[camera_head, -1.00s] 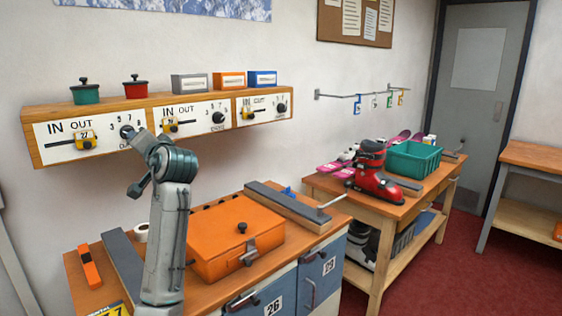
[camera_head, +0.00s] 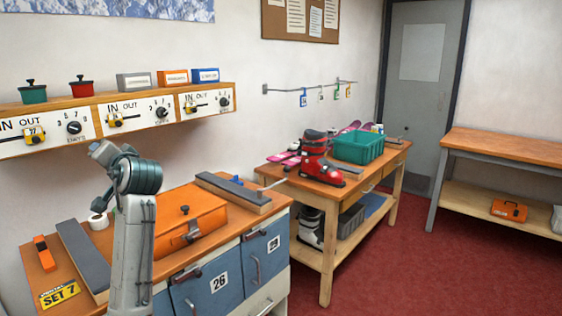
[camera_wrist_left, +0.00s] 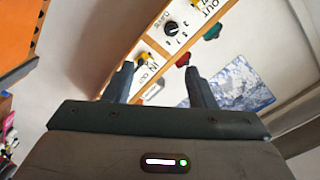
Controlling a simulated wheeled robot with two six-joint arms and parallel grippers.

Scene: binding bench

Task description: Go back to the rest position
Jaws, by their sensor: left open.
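My left gripper (camera_wrist_left: 162,84) shows in the left wrist view with its two fingers apart and nothing between them. Beyond the fingers is the wall unit (camera_wrist_left: 142,65), seen tilted, with a dial, IN OUT lettering and a red pot. The wall unit (camera_head: 88,121) shows behind and above the arm, with the arm's top below the left dial (camera_head: 74,128). My right gripper is not in view.
The bench below holds a dark bar (camera_head: 83,255), a tape roll (camera_head: 98,221) and a yellow SET 7 plate (camera_head: 60,292). A second bench carries a red boot (camera_head: 316,160) and a teal crate (camera_head: 364,147). Red carpet (camera_head: 390,275) lies open at right.

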